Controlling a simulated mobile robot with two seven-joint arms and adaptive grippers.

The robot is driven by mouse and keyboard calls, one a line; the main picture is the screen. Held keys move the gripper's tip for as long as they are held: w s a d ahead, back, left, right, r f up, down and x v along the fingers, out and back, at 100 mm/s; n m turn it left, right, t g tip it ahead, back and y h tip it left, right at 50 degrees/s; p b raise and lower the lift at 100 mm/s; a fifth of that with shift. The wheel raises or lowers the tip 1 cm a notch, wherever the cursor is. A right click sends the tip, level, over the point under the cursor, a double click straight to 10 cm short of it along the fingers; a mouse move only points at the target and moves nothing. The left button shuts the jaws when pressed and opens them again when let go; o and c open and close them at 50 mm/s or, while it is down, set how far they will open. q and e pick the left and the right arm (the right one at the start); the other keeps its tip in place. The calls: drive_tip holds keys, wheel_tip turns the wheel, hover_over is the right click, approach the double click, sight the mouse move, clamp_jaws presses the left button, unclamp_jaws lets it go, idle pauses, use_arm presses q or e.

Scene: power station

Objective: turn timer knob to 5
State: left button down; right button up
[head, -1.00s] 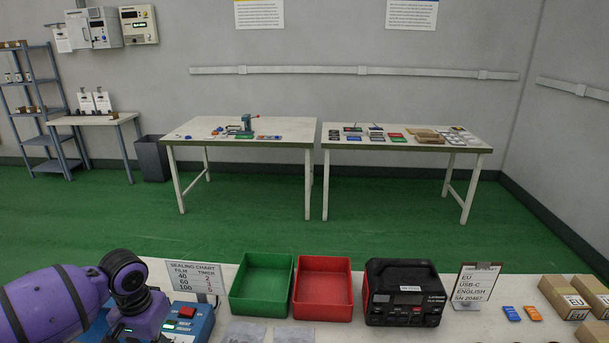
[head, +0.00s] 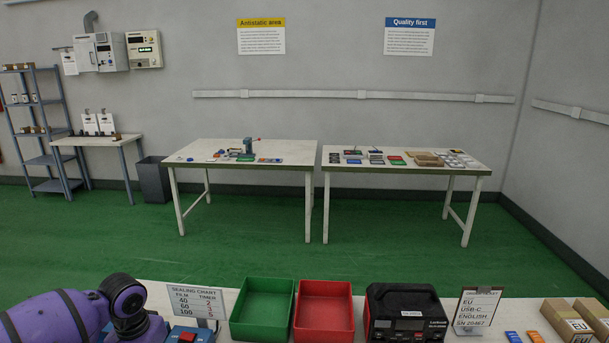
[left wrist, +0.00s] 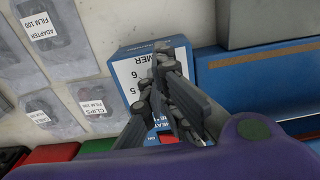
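The blue sealer box shows in the left wrist view with its white timer dial plate (left wrist: 129,76), where part of the word TIMER and the numbers 6 and 5 can be read. My left gripper (left wrist: 166,72) is over this plate, its dark fingers close together. They hide the middle of the dial, so I see neither the knob nor its pointer and cannot tell whether the fingers touch it. In the head view, the sealer's top with a red switch (head: 187,337) shows at the bottom edge beside my left arm. My right gripper is out of view.
The sealing chart (head: 196,301) stands behind the sealer. A green bin (head: 263,282), a red bin (head: 323,283) and a black device (head: 404,300) stand to its right. Bagged parts (left wrist: 85,98) lie left of the sealer in the left wrist view.

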use_arm(q)
drive_tip(key=shift+a+r+p, duration=0.15)
drive_tip(key=shift+a+p, duration=0.05)
drive_tip(key=shift+p, duration=0.1)
drive_tip(key=shift+s, duration=0.15)
drive_tip(key=shift+r, duration=2.9)
drive_tip(key=shift+s, duration=0.1)
